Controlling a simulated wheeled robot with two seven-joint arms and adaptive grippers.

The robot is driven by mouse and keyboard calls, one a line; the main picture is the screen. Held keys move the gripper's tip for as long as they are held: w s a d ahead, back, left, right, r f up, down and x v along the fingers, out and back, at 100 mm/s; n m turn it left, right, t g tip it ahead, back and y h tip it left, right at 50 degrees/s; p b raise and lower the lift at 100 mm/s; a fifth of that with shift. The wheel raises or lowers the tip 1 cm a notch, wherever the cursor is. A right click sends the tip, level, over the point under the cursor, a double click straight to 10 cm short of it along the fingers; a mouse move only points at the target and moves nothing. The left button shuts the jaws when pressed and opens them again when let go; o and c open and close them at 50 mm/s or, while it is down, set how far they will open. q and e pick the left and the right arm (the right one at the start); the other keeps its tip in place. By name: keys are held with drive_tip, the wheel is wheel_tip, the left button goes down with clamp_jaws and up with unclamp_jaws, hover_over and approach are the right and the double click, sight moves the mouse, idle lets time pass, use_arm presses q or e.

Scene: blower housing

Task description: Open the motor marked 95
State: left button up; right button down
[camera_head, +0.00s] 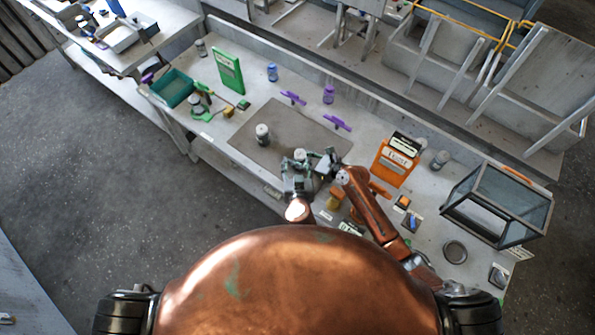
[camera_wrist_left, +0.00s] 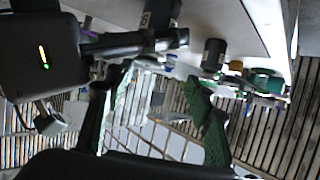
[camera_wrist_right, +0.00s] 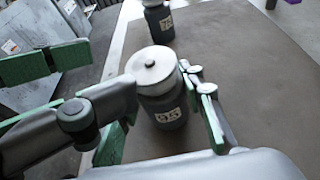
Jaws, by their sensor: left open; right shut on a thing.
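A motor (camera_wrist_right: 163,88), a dark cylinder with a white round cap and a label that seems to read 95, stands between the fingers of my right gripper (camera_wrist_right: 162,125), which is shut on it. Its white cap (camera_head: 299,154) shows in the head view by my grippers. In the left wrist view its dark body (camera_wrist_left: 160,13) is at the top edge. My left gripper (camera_wrist_left: 157,125) is open and empty, its green fingers apart, close beside the right gripper. A second similar motor (camera_head: 262,134) stands on the mat behind; its label (camera_wrist_right: 166,21) is hard to read.
The brown mat (camera_head: 285,115) has free room behind the motors. Purple pieces (camera_head: 337,122) lie at its edge. An orange box (camera_head: 394,163) and a glass case (camera_head: 500,205) stand right; a green bin (camera_head: 172,87) and green panel (camera_head: 228,70) stand left.

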sight(296, 155)
use_arm(q)
drive_tip(key=x, duration=0.3)
drive_tip(key=shift+w+f, duration=0.1)
drive_tip(key=shift+w, duration=0.25)
drive_tip(key=shift+w+a+f, duration=0.2)
drive_tip(key=shift+w+f, duration=0.05)
drive_tip(key=shift+w, duration=0.2)
drive_tip(key=shift+d, duration=0.15)
drive_tip(key=shift+c, duration=0.6)
